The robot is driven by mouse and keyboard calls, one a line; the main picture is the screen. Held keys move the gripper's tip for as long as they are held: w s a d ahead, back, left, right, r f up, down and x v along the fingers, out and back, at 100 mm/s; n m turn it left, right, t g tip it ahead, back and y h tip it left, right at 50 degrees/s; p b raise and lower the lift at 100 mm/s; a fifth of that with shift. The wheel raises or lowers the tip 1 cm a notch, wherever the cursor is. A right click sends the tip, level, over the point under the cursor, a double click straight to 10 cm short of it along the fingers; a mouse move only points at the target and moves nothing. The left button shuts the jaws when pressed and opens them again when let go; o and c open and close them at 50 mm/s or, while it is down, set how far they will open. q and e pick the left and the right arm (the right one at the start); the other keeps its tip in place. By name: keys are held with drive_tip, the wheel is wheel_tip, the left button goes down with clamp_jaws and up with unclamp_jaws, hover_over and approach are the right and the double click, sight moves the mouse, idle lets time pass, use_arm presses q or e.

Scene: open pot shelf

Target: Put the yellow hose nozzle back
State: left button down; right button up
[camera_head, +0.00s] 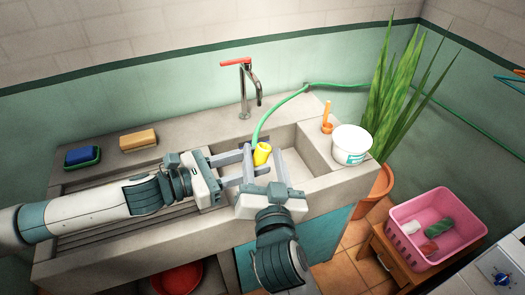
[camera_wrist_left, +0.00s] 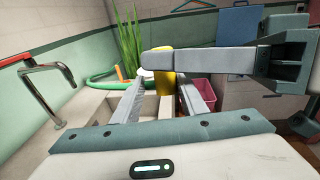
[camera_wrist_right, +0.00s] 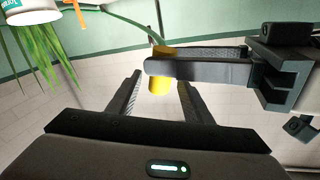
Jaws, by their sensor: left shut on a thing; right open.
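The yellow hose nozzle (camera_head: 262,153) is on the end of the green hose (camera_head: 277,106), over the sink basin. My left gripper (camera_head: 249,164) is shut on the nozzle from the left. My right gripper (camera_head: 262,166) comes from the front, open, with its fingers around or close beside the nozzle. In the left wrist view the nozzle (camera_wrist_left: 164,62) stands upright between the fingers, partly hidden by a right finger. In the right wrist view the nozzle (camera_wrist_right: 160,85) shows beyond the fingertips, with a left finger across it. I cannot tell whether the right fingers touch it.
A white tub (camera_head: 350,145) and an orange scoop (camera_head: 327,117) stand on the sink's right ledge. The red-handled tap (camera_head: 245,85) is behind. A tan sponge (camera_head: 138,141) and a blue-green sponge (camera_head: 82,157) lie at left. A plant (camera_head: 393,90) and pink basket (camera_head: 436,230) are at right.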

drive_tip(key=shift+w, duration=0.95)
drive_tip(key=shift+c, duration=0.3)
drive_tip(key=c, duration=1)
use_arm(q)
drive_tip(key=c, duration=1)
unclamp_jaws()
use_arm(e)
drive_tip(key=shift+c, duration=0.2)
use_arm(q)
drive_tip(key=v, duration=1.2)
drive_tip(key=shift+f, duration=0.1)
